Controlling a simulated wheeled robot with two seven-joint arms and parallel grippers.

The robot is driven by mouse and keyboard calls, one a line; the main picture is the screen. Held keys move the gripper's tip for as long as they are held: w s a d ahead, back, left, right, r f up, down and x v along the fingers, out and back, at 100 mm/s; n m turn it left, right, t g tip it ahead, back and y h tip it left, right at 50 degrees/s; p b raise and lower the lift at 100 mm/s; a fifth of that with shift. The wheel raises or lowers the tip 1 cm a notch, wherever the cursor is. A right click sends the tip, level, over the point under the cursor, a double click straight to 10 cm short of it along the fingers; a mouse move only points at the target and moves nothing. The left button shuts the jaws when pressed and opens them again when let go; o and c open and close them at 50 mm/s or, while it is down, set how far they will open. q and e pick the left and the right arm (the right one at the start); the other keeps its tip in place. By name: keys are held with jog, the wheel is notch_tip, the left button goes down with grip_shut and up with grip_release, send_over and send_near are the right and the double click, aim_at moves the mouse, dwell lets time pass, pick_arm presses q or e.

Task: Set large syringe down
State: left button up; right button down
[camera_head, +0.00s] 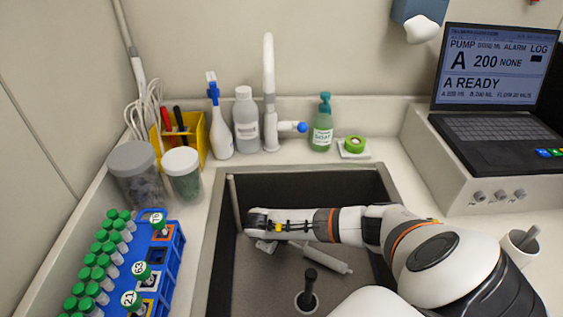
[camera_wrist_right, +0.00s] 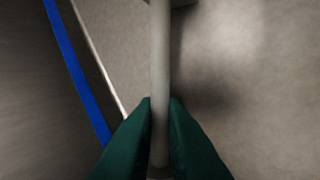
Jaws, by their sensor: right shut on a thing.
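The large syringe (camera_head: 327,259) is a pale tube that shows inside the dark sink (camera_head: 225,255), below my right forearm in the head view. It slants down to the right. My right gripper (camera_head: 268,246) is low in the sink at the syringe's left end, and my arm hides part of it. In the right wrist view my green fingers (camera_wrist_right: 160,110) are shut on a thin pale rod (camera_wrist_right: 160,60), seemingly part of the syringe. I cannot tell whether the syringe touches the sink floor. My left gripper is out of view.
A black upright post (camera_head: 309,285) stands on the sink floor near the syringe. A faucet (camera_head: 269,95), bottles and a soap dispenser (camera_head: 322,125) line the back. A blue tube rack (camera_head: 165,255) is left of the sink; a laptop (camera_head: 490,90) is at right.

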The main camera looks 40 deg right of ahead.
jog(key=shift+f, duration=0.1)
jog(key=c, duration=1.8)
grip_release()
jog(key=v, duration=1.2)
